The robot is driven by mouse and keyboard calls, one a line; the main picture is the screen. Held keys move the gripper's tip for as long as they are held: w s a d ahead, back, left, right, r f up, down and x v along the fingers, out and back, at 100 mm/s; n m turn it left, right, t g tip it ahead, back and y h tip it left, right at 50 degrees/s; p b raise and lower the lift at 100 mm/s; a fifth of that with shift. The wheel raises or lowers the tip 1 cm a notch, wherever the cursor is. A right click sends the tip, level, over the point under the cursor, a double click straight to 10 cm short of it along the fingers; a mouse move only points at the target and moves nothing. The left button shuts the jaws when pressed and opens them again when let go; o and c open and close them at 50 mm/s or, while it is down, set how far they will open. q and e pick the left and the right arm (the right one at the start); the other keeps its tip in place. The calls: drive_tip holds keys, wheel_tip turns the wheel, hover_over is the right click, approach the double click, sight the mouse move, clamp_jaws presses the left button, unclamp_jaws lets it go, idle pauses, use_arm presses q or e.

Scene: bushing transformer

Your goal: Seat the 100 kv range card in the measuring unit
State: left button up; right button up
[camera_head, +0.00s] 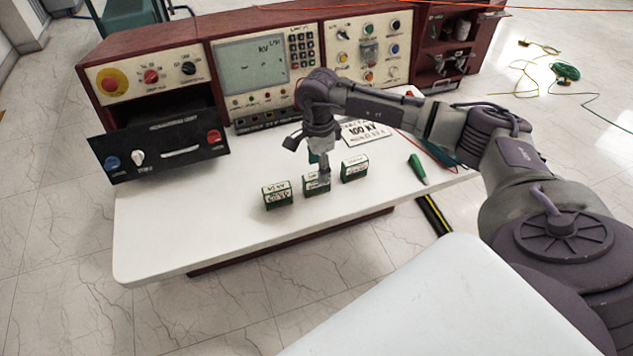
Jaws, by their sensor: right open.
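Three small green blocks with white labelled tops, which look like the range cards, stand in a row on the white table: a left one (278,197), a middle one (312,188) and a right one (354,171). Their print is too small to read surely. My right gripper (322,178) points down at the middle block, open, and partly hides it. I cannot tell whether it touches the block. The black measuring unit (160,149), with blue, white and red knobs and a pale slot, juts out at the left. My left gripper is not in view.
A white sign reading 100 kV (365,131) lies behind the blocks. A green pointed tool (417,168) lies at the right. The red-framed console (250,60) stands along the back. The white table (190,225) is clear at its front left.

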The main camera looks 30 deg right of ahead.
sight(316, 175)
drive_tip(key=f, duration=0.3)
drive_tip(key=f+p, duration=0.1)
drive_tip(key=f, duration=0.1)
drive_tip(key=shift+w+a, duration=0.1)
drive_tip(key=shift+w, duration=0.2)
drive_tip(key=shift+r, duration=0.1)
clamp_jaws()
